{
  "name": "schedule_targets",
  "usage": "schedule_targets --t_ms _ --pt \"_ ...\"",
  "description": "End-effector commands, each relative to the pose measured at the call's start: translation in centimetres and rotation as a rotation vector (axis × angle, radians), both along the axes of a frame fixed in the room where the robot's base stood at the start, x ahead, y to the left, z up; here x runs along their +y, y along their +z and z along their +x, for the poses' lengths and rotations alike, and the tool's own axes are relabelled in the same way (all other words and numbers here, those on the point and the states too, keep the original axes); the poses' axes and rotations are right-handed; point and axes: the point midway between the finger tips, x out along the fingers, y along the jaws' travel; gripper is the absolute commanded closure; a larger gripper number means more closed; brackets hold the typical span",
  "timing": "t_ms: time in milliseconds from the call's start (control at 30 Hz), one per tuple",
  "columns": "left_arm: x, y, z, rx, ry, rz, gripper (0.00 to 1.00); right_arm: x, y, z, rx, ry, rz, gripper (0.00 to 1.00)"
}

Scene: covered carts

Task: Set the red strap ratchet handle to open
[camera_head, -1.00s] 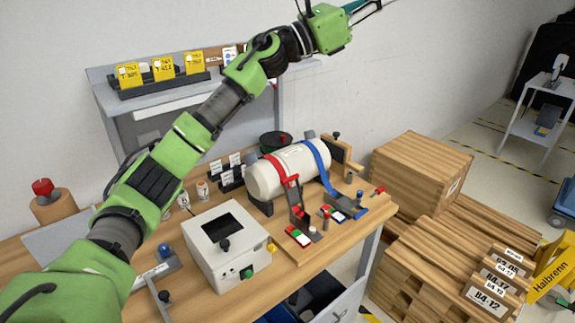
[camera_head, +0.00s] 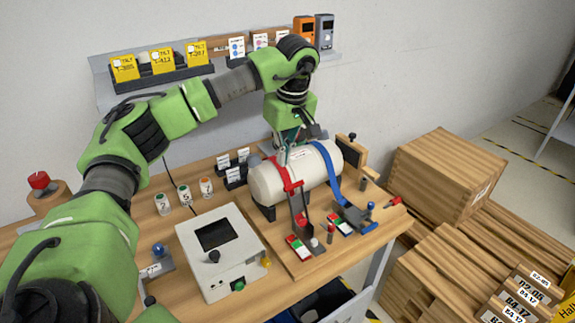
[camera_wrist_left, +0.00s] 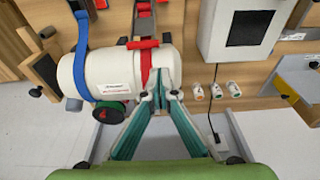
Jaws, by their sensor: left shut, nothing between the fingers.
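The white cylinder (camera_head: 265,187) lies on the bench with a red strap (camera_head: 278,172) and a blue strap (camera_head: 331,168) over it. The red strap runs down the front to its ratchet handle, a dark lever with a red cross grip (camera_head: 293,187). That red grip (camera_wrist_left: 143,44) also shows in the left wrist view. A red, white and green plate (camera_head: 298,246) lies by the ratchet's foot. My left gripper (camera_head: 283,158) points down at the cylinder's top, shut and empty. In the left wrist view its fingertips (camera_wrist_left: 160,88) are beside the red strap, apart from the red grip; contact with the cylinder is unclear.
The blue strap's ratchet (camera_head: 352,216) stands just right of the red one. A white box with a dark screen (camera_head: 218,252) is at the front left. Numbered cups (camera_head: 184,194) stand behind it. Wooden crates (camera_head: 445,180) are to the right.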

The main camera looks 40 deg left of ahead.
Motion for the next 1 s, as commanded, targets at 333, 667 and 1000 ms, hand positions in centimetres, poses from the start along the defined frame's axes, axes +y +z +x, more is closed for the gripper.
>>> schedule_targets --t_ms 333,667,1000 --pt "0.9 -5.8 0.3 0.004 0.001 -0.005 1.00 0.0 2.5 -0.9 0.011 0.000 0.000 0.60" --pt "1.4 -8.9 0.6 -0.001 0.000 -0.006 1.00 0.0 3.3 -0.6 0.008 0.000 -0.001 0.60" --pt "1.3 -9.0 0.6 -0.002 0.000 -0.006 1.00 -0.1 3.2 -0.5 0.006 0.000 0.000 0.60"
